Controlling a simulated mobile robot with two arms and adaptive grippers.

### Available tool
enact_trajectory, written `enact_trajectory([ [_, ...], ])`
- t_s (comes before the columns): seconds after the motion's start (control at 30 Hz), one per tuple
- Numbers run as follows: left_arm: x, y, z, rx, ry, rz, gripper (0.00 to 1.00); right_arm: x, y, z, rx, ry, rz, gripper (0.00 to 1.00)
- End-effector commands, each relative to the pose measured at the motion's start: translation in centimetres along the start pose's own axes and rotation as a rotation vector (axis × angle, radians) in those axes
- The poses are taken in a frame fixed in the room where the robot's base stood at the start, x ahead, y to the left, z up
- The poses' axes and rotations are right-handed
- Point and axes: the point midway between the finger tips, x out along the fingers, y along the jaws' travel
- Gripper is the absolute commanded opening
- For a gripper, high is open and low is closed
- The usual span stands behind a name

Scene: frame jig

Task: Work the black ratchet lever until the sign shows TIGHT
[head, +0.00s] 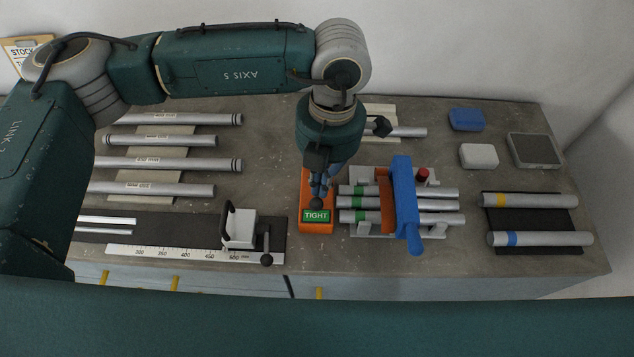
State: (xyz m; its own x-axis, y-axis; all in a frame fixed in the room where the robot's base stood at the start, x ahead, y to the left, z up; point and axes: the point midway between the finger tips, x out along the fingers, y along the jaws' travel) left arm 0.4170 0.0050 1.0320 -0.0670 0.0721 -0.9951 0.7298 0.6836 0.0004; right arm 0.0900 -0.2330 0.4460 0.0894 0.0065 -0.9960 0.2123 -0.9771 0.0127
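The orange ratchet base (316,226) stands on the bench left of the clamped tubes. Its green sign (316,216) reads TIGHT. A black ball knob (316,203), which looks like the end of the ratchet lever, shows just above the sign. My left gripper (319,187) points down over the orange base, right at the knob. Its fingers are small and dark here, so I cannot tell whether they are closed on the lever. The rest of the lever is hidden under the gripper. My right gripper is not in view.
Right of the base, a jig with a blue clamp (404,200) holds several grey tubes. Two banded tubes (540,239) lie on a black mat farther right. A white stop block (240,232) with a black handle stands left, beside a ruler (180,253). Several tubes lie back left.

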Motion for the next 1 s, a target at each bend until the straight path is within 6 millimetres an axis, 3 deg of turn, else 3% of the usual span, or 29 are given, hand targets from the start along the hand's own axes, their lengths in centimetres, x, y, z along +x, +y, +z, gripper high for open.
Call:
enact_trajectory([
  [0.3, -1.0, -0.1, 2.7, 0.002, 0.004, -0.001, 0.00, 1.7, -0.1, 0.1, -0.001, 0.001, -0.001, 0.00],
  [0.67, -1.6, -0.1, 2.8, 0.001, 0.002, -0.001, 0.00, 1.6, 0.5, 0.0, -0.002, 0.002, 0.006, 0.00],
  [0.83, -3.8, 0.0, 2.9, 0.001, 0.000, 0.000, 0.00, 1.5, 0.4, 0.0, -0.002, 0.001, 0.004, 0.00],
  [1.0, -7.6, -0.1, 3.0, 0.002, 0.001, 0.000, 0.00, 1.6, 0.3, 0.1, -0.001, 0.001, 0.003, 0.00],
])
